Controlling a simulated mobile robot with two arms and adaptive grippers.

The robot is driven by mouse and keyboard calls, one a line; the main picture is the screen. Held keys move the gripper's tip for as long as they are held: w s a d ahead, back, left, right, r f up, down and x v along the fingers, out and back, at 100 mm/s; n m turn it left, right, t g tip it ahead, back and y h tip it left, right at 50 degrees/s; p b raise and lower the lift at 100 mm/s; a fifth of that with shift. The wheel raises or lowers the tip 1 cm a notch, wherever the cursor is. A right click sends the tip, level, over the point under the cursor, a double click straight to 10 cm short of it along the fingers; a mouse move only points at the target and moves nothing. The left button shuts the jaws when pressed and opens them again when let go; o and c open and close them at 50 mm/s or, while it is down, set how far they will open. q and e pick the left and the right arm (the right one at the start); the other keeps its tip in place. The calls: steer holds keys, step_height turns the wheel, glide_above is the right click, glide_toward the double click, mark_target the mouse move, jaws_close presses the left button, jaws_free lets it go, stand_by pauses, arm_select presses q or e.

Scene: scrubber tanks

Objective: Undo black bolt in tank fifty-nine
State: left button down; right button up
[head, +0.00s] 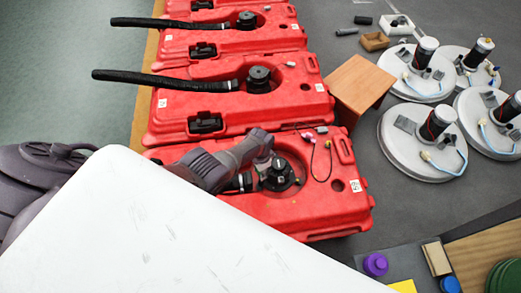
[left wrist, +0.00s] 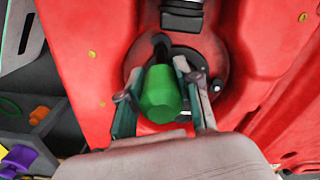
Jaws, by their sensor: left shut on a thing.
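The nearest red tank (head: 330,215) has a label (head: 355,186) too small to read surely. A round black fitting (head: 283,175) sits in its recess; its flange also shows in the left wrist view (left wrist: 213,68). My left gripper (head: 268,168) is over this fitting. In the left wrist view my left gripper (left wrist: 160,95) is shut on a green faceted piece (left wrist: 160,95), with a dark shaft (left wrist: 160,42) beyond it. A small light bolt head (left wrist: 217,86) shows on the flange. I cannot tell whether the shaft touches a bolt; the black bolt is not clearly seen. My right gripper is not in view.
More red tanks (head: 235,105) with black hoses (head: 165,80) stand behind in a row. A wooden block (head: 360,85) and round grey lids with pumps (head: 422,145) are at the right. A purple cap (head: 375,264) lies at the lower right. Grey table shows between them.

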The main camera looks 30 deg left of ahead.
arm_select(q)
steer(key=m, duration=0.4)
steer(key=shift+a+f+m, duration=0.1)
steer(key=shift+a+m, duration=0.05)
steer(key=shift+m, duration=0.25)
steer(key=m+b, duration=0.1)
steer(key=m, duration=0.4)
steer(key=shift+w, duration=0.1)
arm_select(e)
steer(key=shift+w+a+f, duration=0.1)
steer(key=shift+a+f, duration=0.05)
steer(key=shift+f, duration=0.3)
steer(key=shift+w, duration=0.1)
arm_select(q)
steer(key=shift+f, duration=0.2)
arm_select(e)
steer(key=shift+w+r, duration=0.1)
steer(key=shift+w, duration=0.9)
arm_select(q)
steer(key=shift+f+b, duration=0.15)
steer(key=shift+b, duration=0.3)
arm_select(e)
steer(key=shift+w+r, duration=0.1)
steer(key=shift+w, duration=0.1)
